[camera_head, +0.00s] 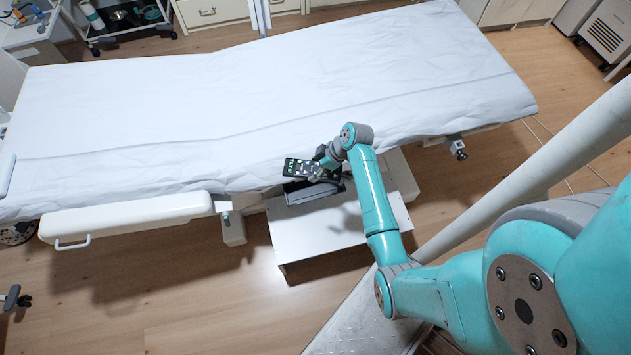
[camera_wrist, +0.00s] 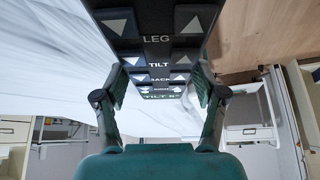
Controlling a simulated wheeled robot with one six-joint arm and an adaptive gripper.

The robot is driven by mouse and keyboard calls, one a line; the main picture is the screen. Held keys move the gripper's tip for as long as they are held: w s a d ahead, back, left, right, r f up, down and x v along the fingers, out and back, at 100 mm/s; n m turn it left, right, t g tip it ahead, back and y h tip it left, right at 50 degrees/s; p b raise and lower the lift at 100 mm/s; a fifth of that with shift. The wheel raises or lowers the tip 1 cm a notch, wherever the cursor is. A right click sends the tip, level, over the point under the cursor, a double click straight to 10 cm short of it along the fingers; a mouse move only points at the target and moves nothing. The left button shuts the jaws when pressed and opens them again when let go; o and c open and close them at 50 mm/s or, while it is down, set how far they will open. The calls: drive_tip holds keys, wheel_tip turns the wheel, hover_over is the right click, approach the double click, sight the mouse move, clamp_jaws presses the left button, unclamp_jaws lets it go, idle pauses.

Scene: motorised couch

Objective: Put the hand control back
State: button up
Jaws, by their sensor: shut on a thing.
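In the wrist view the hand control (camera_wrist: 155,42) fills the upper middle, with arrow keys and the labels LEG and TILT readable. My gripper's fingers (camera_wrist: 160,100) lie on either side of its lower part. A dark open-topped holder or tray (camera_head: 312,192) shows just below the hand control, partly hidden by my gripper. I cannot tell whether they touch.
The white couch base (camera_head: 330,240) stands below the edge. A padded white side rail (camera_head: 125,215) hangs along the near left. A trolley (camera_head: 122,20) and drawers (camera_head: 215,10) stand behind the couch. The wooden floor at the lower left is mostly clear.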

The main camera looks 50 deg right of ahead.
wheel_tip(320, 180, down, 10)
drive_tip(key=shift+r, duration=0.2)
drive_tip(key=shift+f, duration=0.4)
drive_tip(key=o, duration=1.3)
drive_tip(key=shift+c, duration=0.2)
